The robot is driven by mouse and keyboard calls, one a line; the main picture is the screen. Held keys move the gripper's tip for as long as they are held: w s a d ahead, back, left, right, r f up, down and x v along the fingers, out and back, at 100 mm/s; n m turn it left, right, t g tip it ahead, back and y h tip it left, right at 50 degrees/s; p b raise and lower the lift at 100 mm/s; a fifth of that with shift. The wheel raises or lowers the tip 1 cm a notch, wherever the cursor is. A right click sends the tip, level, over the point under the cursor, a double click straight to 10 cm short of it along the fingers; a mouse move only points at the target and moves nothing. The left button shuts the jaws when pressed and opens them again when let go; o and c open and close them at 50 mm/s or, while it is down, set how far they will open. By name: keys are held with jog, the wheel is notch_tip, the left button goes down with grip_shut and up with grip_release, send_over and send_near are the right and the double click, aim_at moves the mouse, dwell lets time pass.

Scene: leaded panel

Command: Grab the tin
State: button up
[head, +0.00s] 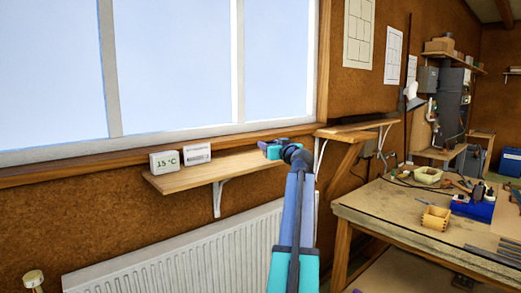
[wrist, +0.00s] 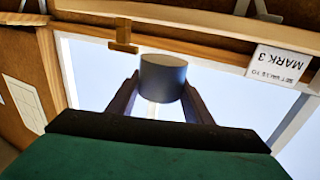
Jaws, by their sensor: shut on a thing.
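The tin is a plain grey cylinder (wrist: 163,78) in the wrist view. It sits between the two dark fingers of my gripper (wrist: 161,92), which are shut on it. The wrist picture appears upside down, with the window behind the tin. In the head view my gripper (head: 268,148) is at the right end of the wooden shelf (head: 190,178) under the window. I cannot make out the tin clearly there, and cannot tell whether it touches the shelf.
A display reading 15 °C (head: 164,161) and a small label card (head: 197,153) stand on the shelf's left part. A white radiator (head: 180,260) is below. A higher shelf (head: 350,131) and a cluttered workbench (head: 390,212) are to the right. A "MARK 3" card (wrist: 279,66) shows in the wrist view.

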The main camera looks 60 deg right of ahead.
jog(key=s+a+b, duration=0.1)
jog(key=s+a, duration=0.1)
jog(key=s, duration=0.5)
jog(key=shift+r+b, duration=0.35)
jog(key=shift+r, duration=0.05)
jog(key=shift+s, duration=0.1)
